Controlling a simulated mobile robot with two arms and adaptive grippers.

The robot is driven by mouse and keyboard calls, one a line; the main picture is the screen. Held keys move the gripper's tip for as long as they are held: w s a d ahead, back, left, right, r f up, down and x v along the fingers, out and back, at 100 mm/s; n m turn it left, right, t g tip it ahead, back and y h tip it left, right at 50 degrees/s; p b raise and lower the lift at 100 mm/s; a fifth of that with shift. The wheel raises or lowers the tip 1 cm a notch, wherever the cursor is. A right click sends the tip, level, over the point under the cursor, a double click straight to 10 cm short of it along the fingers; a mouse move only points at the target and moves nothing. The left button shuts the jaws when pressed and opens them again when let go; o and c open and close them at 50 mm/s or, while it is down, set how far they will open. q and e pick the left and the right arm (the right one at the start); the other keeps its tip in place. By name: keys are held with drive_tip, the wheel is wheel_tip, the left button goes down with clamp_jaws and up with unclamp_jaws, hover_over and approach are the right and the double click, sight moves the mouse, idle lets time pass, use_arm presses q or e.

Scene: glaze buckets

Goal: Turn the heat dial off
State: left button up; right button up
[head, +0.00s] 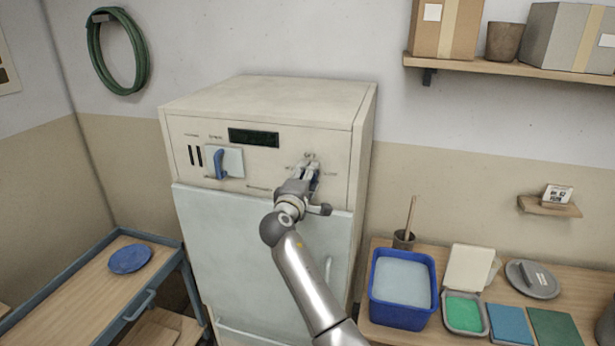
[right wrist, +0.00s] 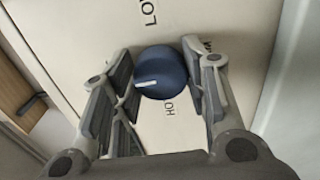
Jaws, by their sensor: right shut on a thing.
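The heat dial (right wrist: 162,76) is a round dark blue knob with a white pointer mark, on the cream front panel of the kiln-like cabinet (head: 270,100). In the right wrist view, printed letters surround it, with "LO" and "HO" partly readable. The white mark points to the left in that view. My right gripper (head: 311,170) reaches the panel's right side in the head view and mostly hides the dial there. In the right wrist view my right gripper (right wrist: 163,82) has a finger on each side of the dial and is shut on it. My left gripper is not in view.
A blue lever switch (head: 221,163) and a dark display (head: 254,137) are on the same panel, left of my gripper. The cabinet door (head: 250,255) is closed below. A blue bucket (head: 402,310) stands on the bench at right. A cart with a blue plate (head: 130,259) stands at left.

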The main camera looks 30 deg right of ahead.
drive_tip(key=shift+r, duration=0.1)
drive_tip(key=o, duration=1)
drive_tip(key=shift+d, duration=0.1)
drive_tip(key=v, duration=1.2)
